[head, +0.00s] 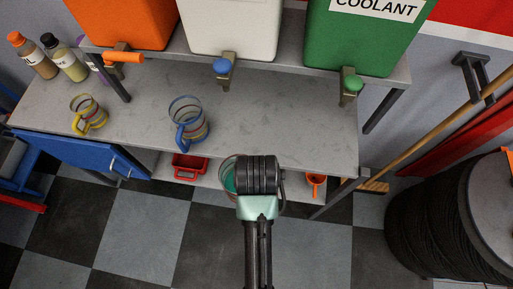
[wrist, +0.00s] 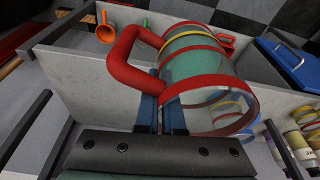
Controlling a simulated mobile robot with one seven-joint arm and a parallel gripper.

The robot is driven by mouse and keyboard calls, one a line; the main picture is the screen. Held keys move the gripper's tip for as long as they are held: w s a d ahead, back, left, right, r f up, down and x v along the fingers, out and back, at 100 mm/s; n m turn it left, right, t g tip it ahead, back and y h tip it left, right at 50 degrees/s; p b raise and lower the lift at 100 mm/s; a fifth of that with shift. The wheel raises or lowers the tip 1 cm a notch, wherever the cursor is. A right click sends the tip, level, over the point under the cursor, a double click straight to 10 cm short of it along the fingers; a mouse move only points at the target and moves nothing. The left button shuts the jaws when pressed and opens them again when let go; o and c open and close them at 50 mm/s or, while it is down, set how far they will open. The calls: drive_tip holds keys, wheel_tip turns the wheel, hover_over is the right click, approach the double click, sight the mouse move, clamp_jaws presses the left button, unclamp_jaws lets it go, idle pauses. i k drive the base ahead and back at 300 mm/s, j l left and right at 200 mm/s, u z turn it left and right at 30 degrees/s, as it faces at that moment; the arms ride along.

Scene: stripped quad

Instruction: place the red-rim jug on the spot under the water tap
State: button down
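The red-rim jug (wrist: 205,65) is large in the wrist view, clear near its red rim, teal further along, with yellow and red bands and a thick red handle (wrist: 122,62). My gripper (wrist: 160,105) is shut on this handle. In the head view the jug (head: 229,176) is mostly hidden behind my gripper (head: 258,170), at the bench's front edge. Three taps hang below the tanks: orange (head: 123,57), blue-knobbed (head: 222,67) under the white tank, and green-knobbed (head: 351,85) under the COOLANT tank. No water label is readable.
A blue-rim jug (head: 187,122) and a yellow-rim jug (head: 89,113) stand on the grey bench (head: 270,120). Bottles (head: 68,61) stand at the left. The bench is clear right of the blue-rim jug. The tank shelf (head: 290,62) overhangs the back.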

sight(239, 143)
drive_tip(key=u, duration=0.7)
drive_tip(key=i+l+u, duration=0.5)
drive_tip(key=k+j, duration=0.1)
